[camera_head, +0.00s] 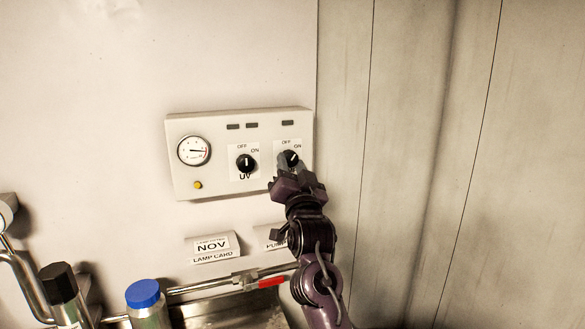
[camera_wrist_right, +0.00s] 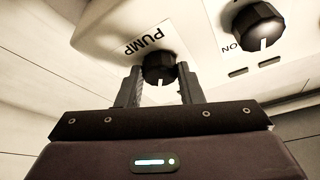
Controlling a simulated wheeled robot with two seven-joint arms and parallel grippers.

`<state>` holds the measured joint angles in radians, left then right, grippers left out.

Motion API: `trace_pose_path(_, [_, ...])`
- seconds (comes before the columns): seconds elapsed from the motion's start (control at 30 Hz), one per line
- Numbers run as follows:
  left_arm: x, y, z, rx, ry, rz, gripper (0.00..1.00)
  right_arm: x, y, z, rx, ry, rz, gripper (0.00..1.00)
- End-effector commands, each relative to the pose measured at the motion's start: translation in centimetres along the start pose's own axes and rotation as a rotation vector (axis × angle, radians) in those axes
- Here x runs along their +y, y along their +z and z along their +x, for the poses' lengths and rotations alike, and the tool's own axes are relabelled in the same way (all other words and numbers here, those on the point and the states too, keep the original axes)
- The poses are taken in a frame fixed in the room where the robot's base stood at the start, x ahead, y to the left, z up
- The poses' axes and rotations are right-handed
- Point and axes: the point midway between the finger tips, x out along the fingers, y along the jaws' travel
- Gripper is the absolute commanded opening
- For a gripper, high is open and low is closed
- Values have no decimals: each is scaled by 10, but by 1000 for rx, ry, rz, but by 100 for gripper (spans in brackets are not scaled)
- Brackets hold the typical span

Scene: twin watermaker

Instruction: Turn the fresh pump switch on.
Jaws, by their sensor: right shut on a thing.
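The pump knob (camera_head: 291,157) is a black rotary switch on the right of the white wall panel (camera_head: 219,189), with OFF above it and ON to its upper right. Its white mark slants toward the upper right, off the OFF direction toward the ON side. In the wrist view the knob (camera_wrist_right: 159,68) sits between the two grey fingers, near the PUMP label. My right gripper (camera_head: 288,170) is shut on it from below and in front, hiding the label in the head view. My left gripper is not in view.
The UV knob (camera_head: 246,163) is left of the pump knob, its mark pointing up to OFF. A gauge (camera_head: 194,151) and yellow button (camera_head: 198,185) are further left. Below are a lamp card (camera_head: 212,246), a blue-capped bottle (camera_head: 145,297) and a red-handled valve (camera_head: 270,282).

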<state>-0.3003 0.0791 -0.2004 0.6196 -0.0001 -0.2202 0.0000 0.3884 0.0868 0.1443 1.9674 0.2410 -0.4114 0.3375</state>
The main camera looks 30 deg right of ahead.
Motion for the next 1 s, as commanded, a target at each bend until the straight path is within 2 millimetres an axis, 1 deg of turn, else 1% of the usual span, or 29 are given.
trace_pose_path(0.2, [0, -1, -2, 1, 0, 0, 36, -3, 0, 0, 6, 71, 176, 11])
trace_pose_path(0.5, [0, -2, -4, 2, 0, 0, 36, -4, -1, 0, 12, 142, 339, 11])
trace_pose_path(0.7, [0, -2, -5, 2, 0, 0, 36, -4, -1, 0, 14, 165, 394, 11])
trace_pose_path(1.0, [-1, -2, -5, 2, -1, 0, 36, -3, -1, 0, 15, 175, 414, 11])
